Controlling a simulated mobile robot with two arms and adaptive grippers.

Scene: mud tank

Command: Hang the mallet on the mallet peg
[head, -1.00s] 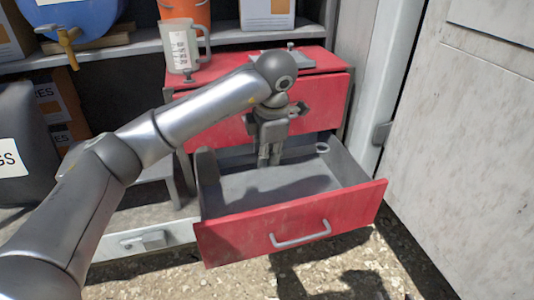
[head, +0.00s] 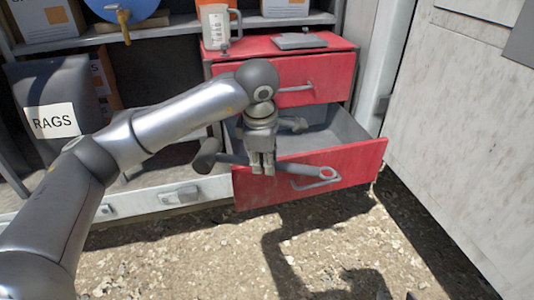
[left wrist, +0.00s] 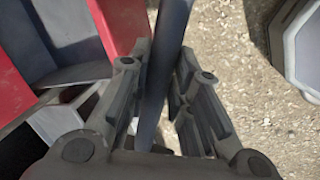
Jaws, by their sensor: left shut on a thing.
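The mallet lies roughly level, in front of and above the front of the open red drawer (head: 290,190). In the left wrist view the handle (left wrist: 165,60) runs between the fingers (left wrist: 160,95), and the mallet's head is not clear there. I cannot make out a mallet peg in either view. My right gripper is not in view.
The red cabinet (head: 280,45) bears a measuring jug (head: 214,25) and a flat grey item (head: 300,41). A bag marked RAGS (head: 50,90) sits on the left shelf. A pale panel (head: 450,110) stands at right. The gravel ground (head: 220,250) in front looks clear.

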